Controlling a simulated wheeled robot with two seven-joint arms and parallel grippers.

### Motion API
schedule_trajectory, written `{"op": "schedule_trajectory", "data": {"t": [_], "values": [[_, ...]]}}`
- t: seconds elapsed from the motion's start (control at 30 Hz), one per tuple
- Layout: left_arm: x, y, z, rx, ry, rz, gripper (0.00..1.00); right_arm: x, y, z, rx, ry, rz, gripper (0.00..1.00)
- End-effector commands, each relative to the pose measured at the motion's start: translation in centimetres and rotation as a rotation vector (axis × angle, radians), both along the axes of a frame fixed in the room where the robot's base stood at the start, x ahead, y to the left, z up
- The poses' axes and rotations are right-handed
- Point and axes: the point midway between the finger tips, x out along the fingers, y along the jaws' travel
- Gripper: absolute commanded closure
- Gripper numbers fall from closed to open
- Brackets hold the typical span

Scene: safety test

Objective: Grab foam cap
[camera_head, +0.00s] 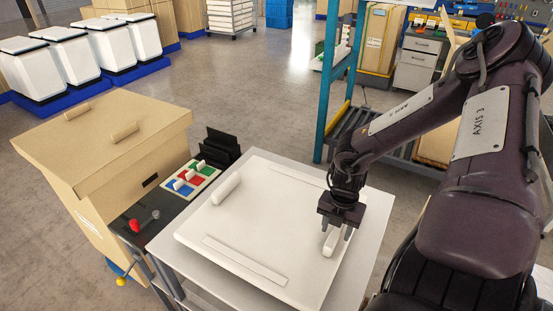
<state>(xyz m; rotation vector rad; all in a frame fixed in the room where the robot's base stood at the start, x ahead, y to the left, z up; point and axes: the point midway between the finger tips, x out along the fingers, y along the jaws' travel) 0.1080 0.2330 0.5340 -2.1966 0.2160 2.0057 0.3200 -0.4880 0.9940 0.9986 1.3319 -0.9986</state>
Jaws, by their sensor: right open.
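A white foam cap (264,232) lies on a small light table, a broad flat slab with low raised strips. Two raised white grips stand on it: one at the left (226,188) and one at the right (329,243). My right gripper (337,233) is open, pointing down at the right grip, with its fingers close around or beside it. Whether the fingers touch the grip cannot be told. My left gripper is not in view.
A cardboard box (105,140) stands left of the table. A panel of coloured switches (190,180) and a red-knobbed lever (135,226) lie between them. A blue rack post (325,100) rises behind the table. Open floor (250,85) lies beyond.

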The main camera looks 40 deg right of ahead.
Motion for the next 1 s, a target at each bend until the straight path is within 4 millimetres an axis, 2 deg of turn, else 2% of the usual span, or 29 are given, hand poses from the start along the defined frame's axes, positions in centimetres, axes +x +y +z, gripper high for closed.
{"op": "schedule_trajectory", "data": {"t": [0.17, 0.43, 0.8, 1.0], "values": [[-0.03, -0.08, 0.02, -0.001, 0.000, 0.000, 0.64, -0.05, 0.01, -1.22, 0.001, 0.000, 0.000, 0.53], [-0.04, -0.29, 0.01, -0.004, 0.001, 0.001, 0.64, 0.00, 0.01, -1.29, 0.000, -0.001, 0.000, 0.54], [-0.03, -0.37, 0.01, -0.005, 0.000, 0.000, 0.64, 0.00, 0.01, -1.27, 0.000, -0.001, 0.000, 1.00], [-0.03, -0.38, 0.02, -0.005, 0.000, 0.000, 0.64, 0.07, 0.02, -1.22, 0.001, -0.002, 0.000, 1.00]]}}
